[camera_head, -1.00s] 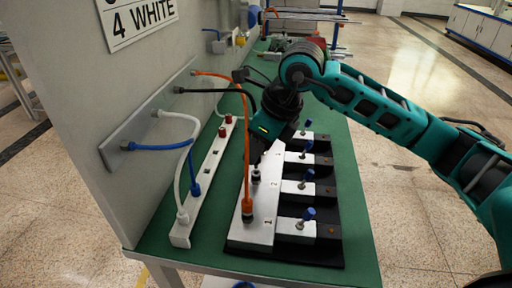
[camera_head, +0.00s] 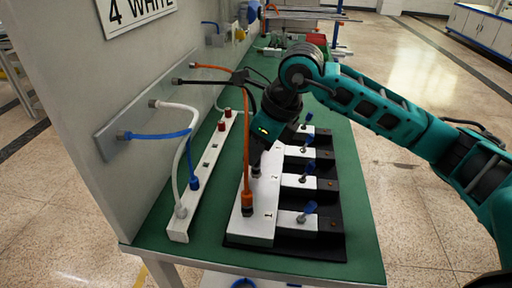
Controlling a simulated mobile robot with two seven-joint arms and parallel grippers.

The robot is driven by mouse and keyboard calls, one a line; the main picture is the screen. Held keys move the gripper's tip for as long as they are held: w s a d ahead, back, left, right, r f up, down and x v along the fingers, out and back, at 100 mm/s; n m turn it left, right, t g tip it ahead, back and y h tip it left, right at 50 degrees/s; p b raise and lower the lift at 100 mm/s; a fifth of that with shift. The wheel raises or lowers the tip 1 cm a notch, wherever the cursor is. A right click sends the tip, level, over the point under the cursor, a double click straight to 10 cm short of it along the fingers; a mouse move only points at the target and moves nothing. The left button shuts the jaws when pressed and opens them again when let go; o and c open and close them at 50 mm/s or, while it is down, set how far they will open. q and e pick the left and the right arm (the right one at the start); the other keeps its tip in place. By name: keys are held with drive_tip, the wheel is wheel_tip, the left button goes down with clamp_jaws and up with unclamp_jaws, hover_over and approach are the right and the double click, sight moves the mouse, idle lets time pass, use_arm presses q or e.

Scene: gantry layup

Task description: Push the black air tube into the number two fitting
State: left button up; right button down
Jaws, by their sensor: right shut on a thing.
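The black air tube (camera_head: 212,83) runs from the back panel and curves down to my right gripper (camera_head: 257,160). My right gripper is shut on it, pointing down just above the number two fitting (camera_head: 256,173) on the white manifold block (camera_head: 255,226). The fingers hide most of the tube's end, so I cannot tell how far it sits in the fitting. The orange tube (camera_head: 247,150) stands in the number one fitting (camera_head: 247,210) in front. My left gripper is out of view.
Blue-handled valves (camera_head: 309,208) line the right side of the manifold. A white strip (camera_head: 179,232) at the left holds the white tube (camera_head: 176,160), the blue tube (camera_head: 193,170) and red caps (camera_head: 222,126). The green bench top (camera_head: 362,225) is clear at the right.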

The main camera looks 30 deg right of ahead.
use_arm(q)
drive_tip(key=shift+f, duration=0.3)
use_arm(e)
drive_tip(key=shift+f, duration=0.4)
drive_tip(key=c, duration=1)
unclamp_jaws()
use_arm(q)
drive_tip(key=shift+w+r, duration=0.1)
use_arm(e)
drive_tip(key=shift+o, duration=0.2)
drive_tip(key=shift+r, duration=0.1)
drive_tip(key=shift+r, duration=0.35)
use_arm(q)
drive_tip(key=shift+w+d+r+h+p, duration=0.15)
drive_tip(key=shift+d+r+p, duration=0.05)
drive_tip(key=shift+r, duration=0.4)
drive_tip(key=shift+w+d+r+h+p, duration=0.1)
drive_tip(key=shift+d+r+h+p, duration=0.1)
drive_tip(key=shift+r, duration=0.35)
use_arm(e)
drive_tip(key=v, duration=1.2)
